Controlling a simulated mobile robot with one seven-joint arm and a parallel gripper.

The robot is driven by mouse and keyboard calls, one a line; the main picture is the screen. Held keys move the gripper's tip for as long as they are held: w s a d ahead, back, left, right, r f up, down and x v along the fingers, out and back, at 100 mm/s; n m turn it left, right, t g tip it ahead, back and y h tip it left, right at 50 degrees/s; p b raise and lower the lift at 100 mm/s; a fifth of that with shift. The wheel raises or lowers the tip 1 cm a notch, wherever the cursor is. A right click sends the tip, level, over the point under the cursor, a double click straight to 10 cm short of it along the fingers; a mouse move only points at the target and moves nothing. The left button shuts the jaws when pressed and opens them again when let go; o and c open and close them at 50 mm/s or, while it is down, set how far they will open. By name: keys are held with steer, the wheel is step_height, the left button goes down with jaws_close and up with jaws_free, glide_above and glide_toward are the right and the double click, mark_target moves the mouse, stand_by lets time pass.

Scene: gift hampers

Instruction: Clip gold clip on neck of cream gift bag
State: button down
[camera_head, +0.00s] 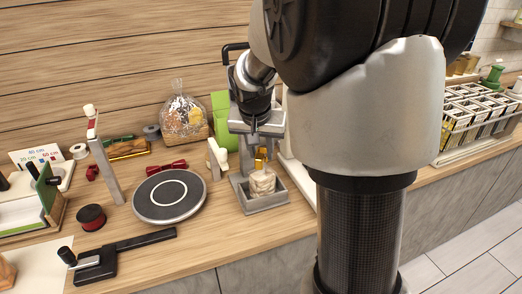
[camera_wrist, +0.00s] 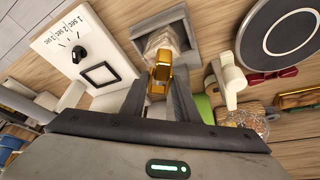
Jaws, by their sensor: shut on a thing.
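The cream gift bag (camera_head: 262,183) sits in a grey open-topped tray on the wooden counter. In the wrist view the bag (camera_wrist: 161,41) shows beyond my fingertips. My gripper (camera_head: 258,143) is above the bag, pointing down, and is shut on the gold clip (camera_head: 261,161). In the wrist view the clip (camera_wrist: 162,72) sits between my two grey fingers (camera_wrist: 158,88) and its far end overlaps the near part of the bag. The clip is right at the top of the bag. I cannot tell whether it is around the neck or only above it.
The grey tray (camera_head: 266,205) has low walls and a post behind it. A round dark turntable (camera_head: 169,196) lies to the left, with a small cream-headed stand (camera_head: 216,157) between. A wrapped hamper (camera_head: 183,117) stands behind. A wire crate (camera_head: 478,112) is far right.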

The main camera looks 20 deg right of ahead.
steer(key=shift+f+b, duration=2.3)
steer(key=shift+b, duration=0.15)
stand_by(5.6)
